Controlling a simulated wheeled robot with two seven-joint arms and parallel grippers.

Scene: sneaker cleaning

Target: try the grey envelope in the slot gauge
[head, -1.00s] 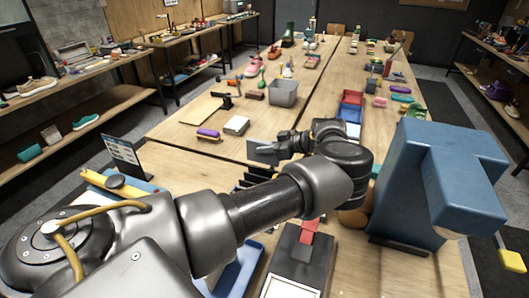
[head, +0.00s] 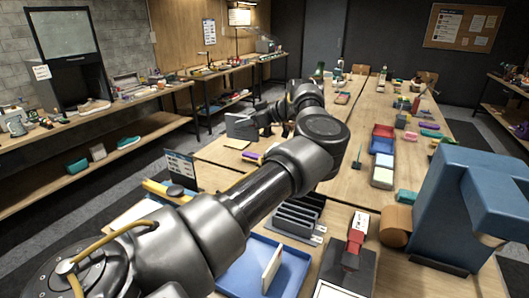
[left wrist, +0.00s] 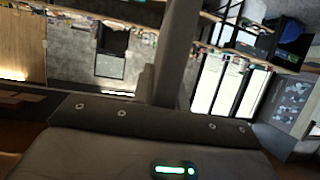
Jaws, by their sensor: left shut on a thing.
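The grey envelope (head: 240,127) is a thin flat grey piece in the head view, held upright by my left gripper (head: 257,122). My left gripper is shut on it, high above the table's left part. In the left wrist view a grey upright piece (left wrist: 176,55), which seems to be the envelope, stands out from the gripper. A dark grey rack with several upright slots (head: 298,216), which looks like the slot gauge, stands on the near table, below and to the right of the gripper. My left forearm passes close to it in the picture. My right gripper is out of view.
A blue tray (head: 238,282) holding a cream upright piece (head: 272,268) lies in front of the rack. A large blue machine (head: 452,205) stands at the right. A black device with a red part (head: 350,255) lies between them. A dark sign (head: 181,168) stands at left.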

